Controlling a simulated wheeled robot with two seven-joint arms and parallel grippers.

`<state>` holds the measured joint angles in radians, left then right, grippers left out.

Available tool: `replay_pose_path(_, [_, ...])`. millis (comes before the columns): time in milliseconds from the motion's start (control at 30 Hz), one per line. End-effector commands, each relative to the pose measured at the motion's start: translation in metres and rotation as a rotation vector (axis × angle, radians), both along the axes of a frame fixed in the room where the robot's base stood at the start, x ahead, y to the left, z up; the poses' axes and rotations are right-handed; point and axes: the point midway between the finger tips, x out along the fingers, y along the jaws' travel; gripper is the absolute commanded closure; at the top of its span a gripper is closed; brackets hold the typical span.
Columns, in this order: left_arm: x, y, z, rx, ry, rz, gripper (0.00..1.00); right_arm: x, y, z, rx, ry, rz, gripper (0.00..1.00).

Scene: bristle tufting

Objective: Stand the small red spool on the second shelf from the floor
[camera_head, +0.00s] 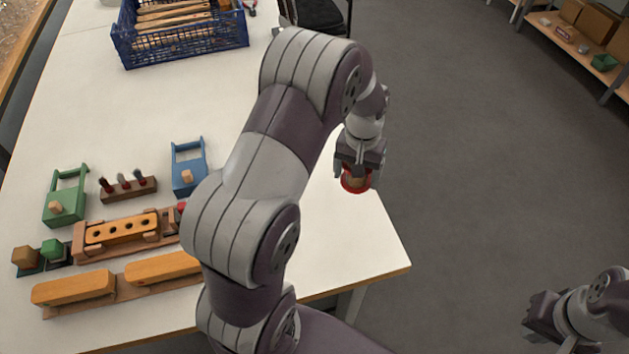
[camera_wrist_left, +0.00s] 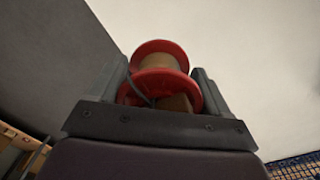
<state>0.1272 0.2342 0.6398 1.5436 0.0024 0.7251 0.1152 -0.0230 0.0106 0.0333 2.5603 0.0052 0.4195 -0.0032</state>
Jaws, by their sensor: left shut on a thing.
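The small red spool (camera_head: 355,184) with a tan core is in my left gripper (camera_head: 357,168), held near the right edge of the white table in the head view. In the left wrist view the spool (camera_wrist_left: 161,52) sits between the two fingers of the gripper (camera_wrist_left: 163,85), with its red flanges showing and its lower part hidden by the gripper body. My right gripper (camera_head: 540,318) is at the lower right of the head view, over the floor. Its finger gap is too small and angled to tell. A wooden shelf unit (camera_head: 574,48) shows at the upper right.
The white table (camera_head: 330,250) bears a blue crate (camera_head: 181,50) of wooden-handled items, a green holder (camera_head: 65,205), a blue holder (camera_head: 187,178) and orange brush blocks (camera_head: 73,288). The shelf board bears cardboard boxes (camera_head: 597,24) and a green item (camera_head: 604,62). Grey floor (camera_head: 470,130) between is clear.

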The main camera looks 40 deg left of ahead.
Motion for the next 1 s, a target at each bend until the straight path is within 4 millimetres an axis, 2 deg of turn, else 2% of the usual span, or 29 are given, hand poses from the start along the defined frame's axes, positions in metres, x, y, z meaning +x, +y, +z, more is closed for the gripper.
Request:
replay_pose_path(233, [-0.014,0.056,-0.034,-0.001,0.003,0.007,0.54,0.0,0.0,0.005,0.0,0.0,0.0,1.0])
replay_pose_path(400, [-0.018,0.078,-0.048,0.0,0.001,0.002,0.54,0.0,0.0,0.006,0.0,0.0,0.0,1.0])
replay_pose_path(533, [-0.019,0.081,-0.059,0.0,0.002,0.0,0.54,0.0,0.0,0.007,0.0,0.0,0.0,1.0])
replay_pose_path(700, [-0.019,0.081,-0.088,0.0,0.002,0.0,0.54,0.0,0.0,0.008,0.0,0.0,0.0,1.0])
replay_pose_path(1000, [-0.019,0.081,-0.093,0.0,0.0,0.0,0.54,0.0,0.0,0.006,0.0,0.0,0.0,1.0])
